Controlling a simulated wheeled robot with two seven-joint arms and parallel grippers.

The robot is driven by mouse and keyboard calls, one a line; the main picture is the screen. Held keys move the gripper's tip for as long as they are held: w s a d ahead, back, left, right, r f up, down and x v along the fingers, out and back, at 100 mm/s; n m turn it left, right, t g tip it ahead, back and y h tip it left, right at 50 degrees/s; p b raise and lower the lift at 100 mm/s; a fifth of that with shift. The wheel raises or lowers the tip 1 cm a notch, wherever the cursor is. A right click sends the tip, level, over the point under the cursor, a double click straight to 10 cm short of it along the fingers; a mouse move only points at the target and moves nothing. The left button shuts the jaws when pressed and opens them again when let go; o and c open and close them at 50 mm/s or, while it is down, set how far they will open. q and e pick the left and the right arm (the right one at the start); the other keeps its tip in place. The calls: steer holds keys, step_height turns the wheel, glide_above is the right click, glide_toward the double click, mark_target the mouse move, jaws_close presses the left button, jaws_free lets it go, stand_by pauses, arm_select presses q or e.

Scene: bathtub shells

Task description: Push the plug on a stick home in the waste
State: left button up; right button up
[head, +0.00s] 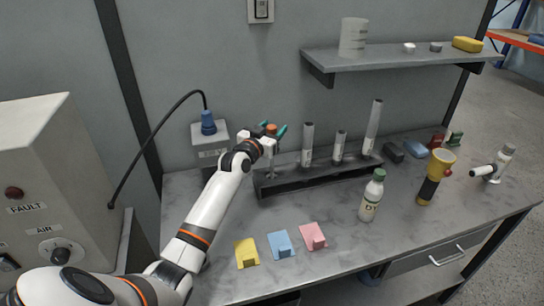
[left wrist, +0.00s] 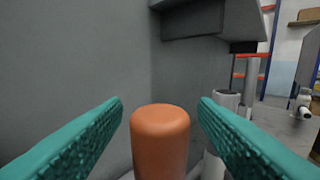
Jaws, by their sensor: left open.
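The stick's rounded orange-brown knob (head: 271,130) stands upright at the left end of a dark rack (head: 320,182) on the bench. In the left wrist view the knob (left wrist: 160,140) is between the teal fingers, with a gap on each side. My left gripper (left wrist: 161,104) is open around it and holds nothing. The gripper (head: 273,127) also shows in the head view, reaching the knob from the left. The plug and the waste opening cannot be made out. My right gripper is not in view.
Grey cylinders (head: 339,147) of several heights stand in the rack just right of the knob. A shelf (head: 400,63) hangs above. A white bottle (head: 371,195) and yellow torch (head: 434,177) stand to the right. A grey box (head: 210,140) with a blue plug is behind my wrist.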

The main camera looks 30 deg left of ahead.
arm_select(q)
jaws_close()
steer(key=shift+r, duration=0.15)
